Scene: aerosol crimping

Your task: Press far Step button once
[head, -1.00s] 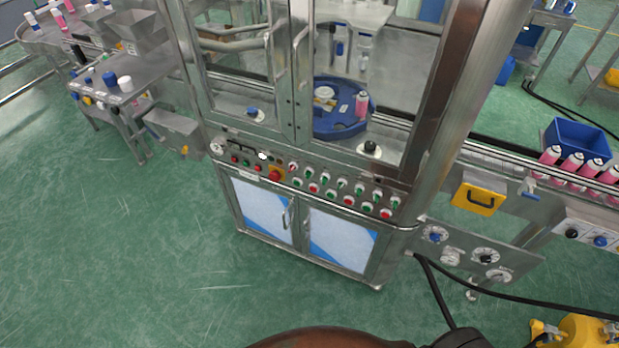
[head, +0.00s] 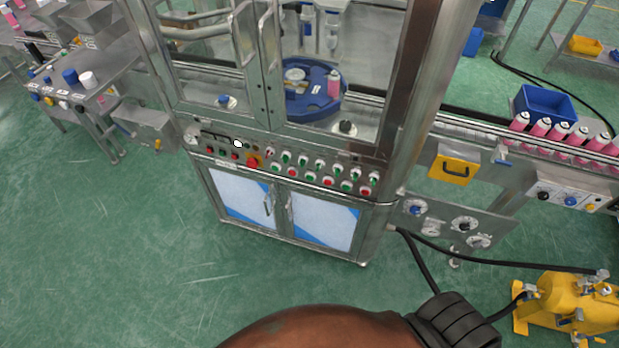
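The crimping machine's front control panel (head: 318,170) shows in the middle of the head view, below the glass doors. It carries two rows of small green and red buttons, a red knob on a yellow plate (head: 254,160) and a lit white button (head: 238,143). A small control box (head: 567,197) with black, blue and yellow controls sits on the conveyor at right. More controls (head: 48,99) show on the front of the table at far left. The labels are too small to read, so I cannot tell which is the far Step button. Neither gripper is in view.
Pink cans (head: 560,130) stand on the right conveyor beside a blue bin (head: 545,104). A yellow pump (head: 565,305) and black hoses (head: 470,258) are at lower right. A large brown rounded form (head: 320,328) fills the bottom edge. Green floor (head: 110,240) is clear at left.

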